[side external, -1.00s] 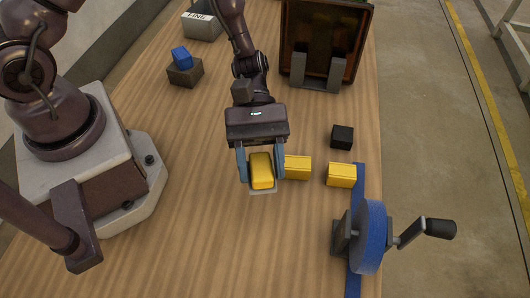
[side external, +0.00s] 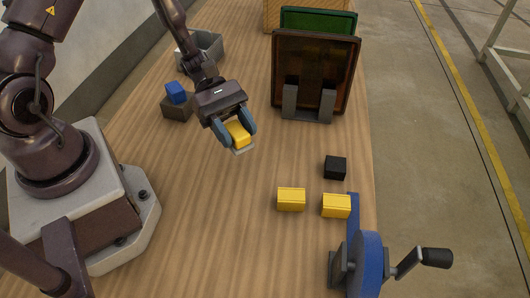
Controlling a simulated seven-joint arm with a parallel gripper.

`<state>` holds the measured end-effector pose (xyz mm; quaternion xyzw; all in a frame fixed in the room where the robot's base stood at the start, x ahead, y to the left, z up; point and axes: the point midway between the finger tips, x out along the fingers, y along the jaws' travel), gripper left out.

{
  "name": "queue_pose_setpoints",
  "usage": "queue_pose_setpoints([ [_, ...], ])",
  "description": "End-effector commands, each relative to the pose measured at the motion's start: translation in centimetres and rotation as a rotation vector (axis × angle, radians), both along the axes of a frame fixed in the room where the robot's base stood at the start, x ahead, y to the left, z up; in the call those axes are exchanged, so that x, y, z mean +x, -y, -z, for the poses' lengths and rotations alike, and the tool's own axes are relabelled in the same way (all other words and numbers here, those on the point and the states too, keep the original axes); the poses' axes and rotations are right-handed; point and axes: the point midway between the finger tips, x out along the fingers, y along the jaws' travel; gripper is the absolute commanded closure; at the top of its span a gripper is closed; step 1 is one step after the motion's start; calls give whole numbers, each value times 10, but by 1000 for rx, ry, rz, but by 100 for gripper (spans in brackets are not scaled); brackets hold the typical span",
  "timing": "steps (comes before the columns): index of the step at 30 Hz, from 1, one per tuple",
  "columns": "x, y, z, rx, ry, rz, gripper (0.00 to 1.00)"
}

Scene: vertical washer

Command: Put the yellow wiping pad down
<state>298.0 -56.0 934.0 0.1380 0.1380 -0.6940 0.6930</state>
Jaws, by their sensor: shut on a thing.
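The yellow wiping pad (side external: 238,133) is between the two blue-grey fingers of my gripper (side external: 235,134). My gripper is shut on it, and a thin pale grey edge shows along the pad's lower side. The pad is tilted in the picture and appears to be held above the wooden table (side external: 190,220); the exact height is hard to tell. The pad's upper part is partly hidden by the gripper body.
A dark block with a blue piece (side external: 176,92) on it and a grey bin (side external: 208,45) lie to the upper left. A dark amber panel (side external: 312,70) in a grey stand is at right. Two yellow blocks (side external: 291,199) (side external: 336,206), a black cube (side external: 335,167) and a blue crank wheel (side external: 368,265) stand lower right.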

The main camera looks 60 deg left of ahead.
Motion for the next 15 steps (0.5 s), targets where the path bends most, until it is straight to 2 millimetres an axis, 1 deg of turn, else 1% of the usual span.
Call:
queue_pose_setpoints([
  [1, 13, 3, 6, -1, 1, 3, 76],
  [3, 23, 5, 22, -2, -3, 2, 76],
  [6, 38, 8, 40, -1, -2, 1, 76],
  [9, 48, 10, 51, 0, -1, 1, 76],
  [15, 58, 12, 65, 0, -1, 1, 76],
])
